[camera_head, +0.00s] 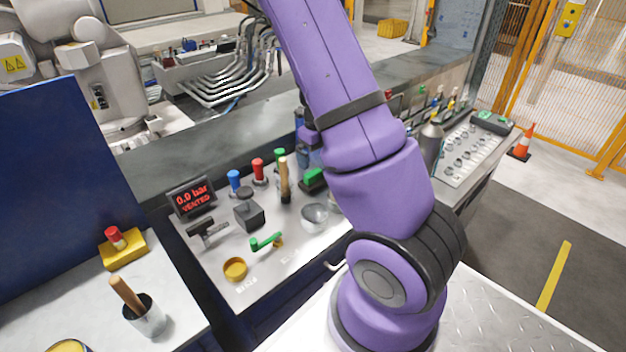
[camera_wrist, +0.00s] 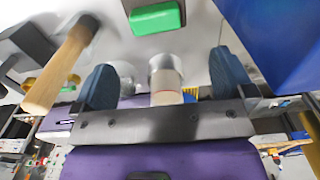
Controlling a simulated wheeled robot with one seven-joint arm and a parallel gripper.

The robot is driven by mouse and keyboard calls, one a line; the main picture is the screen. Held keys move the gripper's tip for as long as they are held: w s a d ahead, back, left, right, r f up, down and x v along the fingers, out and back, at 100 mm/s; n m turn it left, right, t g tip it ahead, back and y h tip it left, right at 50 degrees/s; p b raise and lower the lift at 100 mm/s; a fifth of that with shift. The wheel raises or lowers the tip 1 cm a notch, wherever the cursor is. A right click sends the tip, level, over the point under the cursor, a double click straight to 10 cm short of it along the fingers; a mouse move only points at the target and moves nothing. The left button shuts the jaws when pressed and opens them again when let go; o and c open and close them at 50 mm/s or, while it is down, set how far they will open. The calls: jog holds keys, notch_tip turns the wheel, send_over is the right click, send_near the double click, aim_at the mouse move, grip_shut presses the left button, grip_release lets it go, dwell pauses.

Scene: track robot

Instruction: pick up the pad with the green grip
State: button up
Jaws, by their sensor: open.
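The pad with the green grip (camera_head: 313,179) sits on the pale panel, just left of my purple arm, which partly hides that area in the head view. In the head view my gripper is mostly hidden behind the arm.
A wooden handle (camera_head: 285,178) stands left of the pad and shows large in the wrist view (camera_wrist: 58,70). Nearby are red-topped (camera_head: 258,170) and blue-topped (camera_head: 234,180) pieces, a metal bowl (camera_head: 314,215) and a green-handled valve (camera_head: 265,242). A blue panel (camera_head: 65,185) rises at left.

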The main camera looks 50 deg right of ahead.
aim_at(315, 174)
notch_tip(315, 174, down, 4)
jog(key=shift+f, duration=0.2)
jog(key=shift+w+a+f, duration=0.1)
jog(key=shift+w+f, duration=0.05)
jog(key=shift+f, duration=1.15)
jog(key=shift+w+a+f, duration=0.1)
jog(key=shift+w+f, duration=0.05)
jog(key=shift+f, duration=1.1)
jog(key=shift+c, duration=0.5)
jog(key=c, duration=0.6)
